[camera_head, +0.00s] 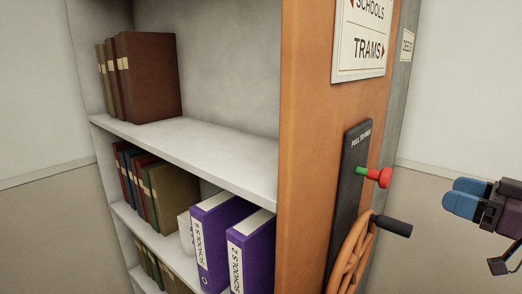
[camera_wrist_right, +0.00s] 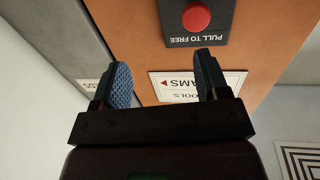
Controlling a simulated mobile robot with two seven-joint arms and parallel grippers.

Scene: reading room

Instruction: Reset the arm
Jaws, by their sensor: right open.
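My right gripper (camera_head: 462,197) comes in from the right edge in the head view. It is apart from the shelf unit's orange end panel (camera_head: 305,120). In the right wrist view its two blue-padded fingers (camera_wrist_right: 165,82) are spread with nothing between them. The red knob (camera_head: 379,177) with a green collar sticks out of a dark "PULL TO FREE" plate (camera_head: 352,160), left of my right gripper in the head view. The knob also shows in the right wrist view (camera_wrist_right: 196,18), beyond the fingertips. My left gripper is in neither view.
An orange handwheel (camera_head: 352,250) with a dark handle (camera_head: 392,226) sits below the knob and sticks out. A "SCHOOLS / TRAMS" sign (camera_head: 361,40) is above. Shelves hold brown books (camera_head: 150,75) and purple binders (camera_head: 222,235). Open space lies between gripper and panel.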

